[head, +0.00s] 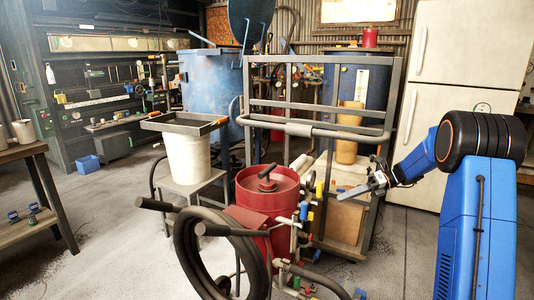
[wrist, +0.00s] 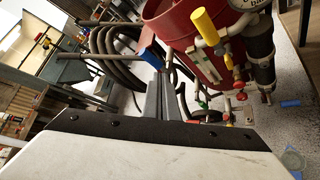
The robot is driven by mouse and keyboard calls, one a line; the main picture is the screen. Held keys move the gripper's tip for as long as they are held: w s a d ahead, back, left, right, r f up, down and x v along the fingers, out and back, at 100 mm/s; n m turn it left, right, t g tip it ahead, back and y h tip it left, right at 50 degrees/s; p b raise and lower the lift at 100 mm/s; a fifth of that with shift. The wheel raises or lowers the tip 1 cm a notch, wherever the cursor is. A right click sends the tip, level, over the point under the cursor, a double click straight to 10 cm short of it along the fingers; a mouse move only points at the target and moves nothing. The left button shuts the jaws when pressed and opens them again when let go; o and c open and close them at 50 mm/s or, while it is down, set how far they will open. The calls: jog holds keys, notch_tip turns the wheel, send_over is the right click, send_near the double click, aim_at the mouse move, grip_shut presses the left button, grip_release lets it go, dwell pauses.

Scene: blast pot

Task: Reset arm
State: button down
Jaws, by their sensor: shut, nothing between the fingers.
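My blue arm (head: 475,220) rises at the right in the head view and bends left at a black joint. My gripper (head: 342,196) points left, to the right of the red blast pot (head: 280,205) and apart from it. In the wrist view my gripper (wrist: 165,82) has its grey fingers together and nothing held. The red pot (wrist: 160,22) shows beyond them, with a yellow-handled valve (wrist: 205,27) and a gauge (wrist: 246,4). A black hose (head: 190,245) is coiled at the pot's left front. The pot's lower part is partly hidden by hose and pipes.
A metal-framed cart (head: 318,130) stands close behind my gripper. A white bucket (head: 188,158) under a dark tray stands left of the pot. A white fridge (head: 437,95) is behind my arm. A bench (head: 40,165) is at far left. Floor is open at front left.

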jog(key=s+a+r+n+h, duration=0.2)
jog(key=s+n, duration=0.2)
jog(key=s, duration=0.4)
jog(key=s+a+r+n+h, duration=0.25)
jog(key=s+n, duration=0.25)
jog(key=s, duration=0.3)
jog(key=s+a+r+n+h, duration=0.2)
jog(key=s+a+n+h, duration=0.15)
jog(key=s, duration=0.55)
jog(key=s+d+f+n+t+h, duration=0.2)
jog(key=s+n, duration=0.6)
jog(key=s, duration=0.2)
jog(key=s+d+f+n+t+h, duration=0.2)
jog(key=s+d+n+t+h, duration=0.1)
jog(key=s+n, duration=0.5)
jog(key=s, duration=0.3)
jog(key=shift+h, duration=0.3)
jog(key=shift+s+f, duration=0.1)
